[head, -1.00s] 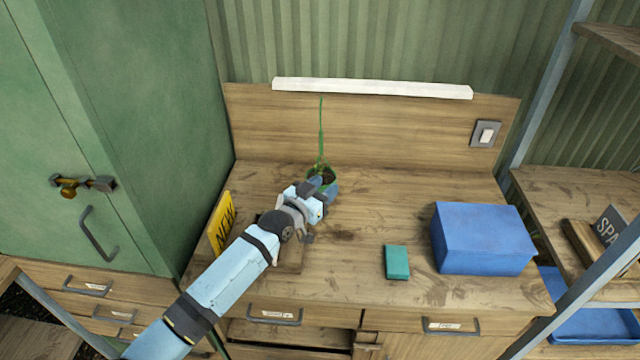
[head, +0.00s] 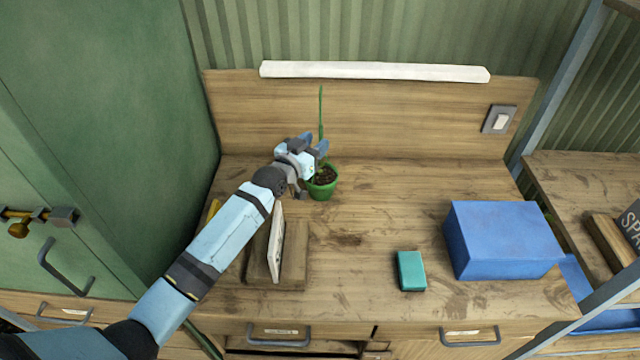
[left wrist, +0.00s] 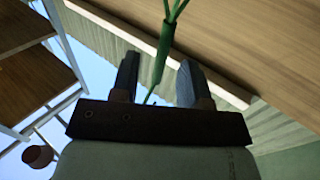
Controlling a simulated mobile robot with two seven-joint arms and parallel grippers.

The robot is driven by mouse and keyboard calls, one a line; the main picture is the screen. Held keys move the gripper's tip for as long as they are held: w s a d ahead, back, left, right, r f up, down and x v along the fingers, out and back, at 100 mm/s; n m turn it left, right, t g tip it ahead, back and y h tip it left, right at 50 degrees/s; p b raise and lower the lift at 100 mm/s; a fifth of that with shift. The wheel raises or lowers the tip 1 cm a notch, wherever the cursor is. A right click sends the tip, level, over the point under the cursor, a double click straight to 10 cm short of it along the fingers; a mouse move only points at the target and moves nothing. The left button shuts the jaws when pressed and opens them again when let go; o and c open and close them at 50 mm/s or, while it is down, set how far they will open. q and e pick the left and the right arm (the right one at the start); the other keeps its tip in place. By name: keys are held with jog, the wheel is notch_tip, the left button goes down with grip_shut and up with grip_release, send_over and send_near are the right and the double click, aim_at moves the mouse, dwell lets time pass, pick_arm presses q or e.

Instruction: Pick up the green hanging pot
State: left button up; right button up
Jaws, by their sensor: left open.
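The green pot (head: 322,191) stands upright on the wooden worktop, with dark soil and a small plant inside. A thin green hanger (head: 321,105) rises straight up from it. My left gripper (head: 319,149) is just above the pot's rim, its fingers at the hanger. In the left wrist view, the fingers of my left gripper (left wrist: 157,75) are open, with the green hanger (left wrist: 163,50) between them. Strands spread from its end at the top of that view. I cannot tell whether a finger touches it. The pot body is outside the wrist view. My right gripper is not in view.
A pale upright panel (head: 277,245) on a wooden block stands close beside my left forearm. A teal box (head: 411,271) and a larger blue box (head: 503,240) stand to the right. A wooden back panel (head: 400,115) closes the rear. The worktop's middle is clear.

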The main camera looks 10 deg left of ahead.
pick_arm(q)
jog(key=b+x, duration=0.1)
jog(key=x, duration=0.1)
jog(key=b+x, duration=0.1)
jog(key=x, duration=0.2)
jog(key=shift+a+r, duration=0.1)
jog(key=shift+r, duration=0.1)
jog(key=shift+c, duration=1.1)
grip_shut()
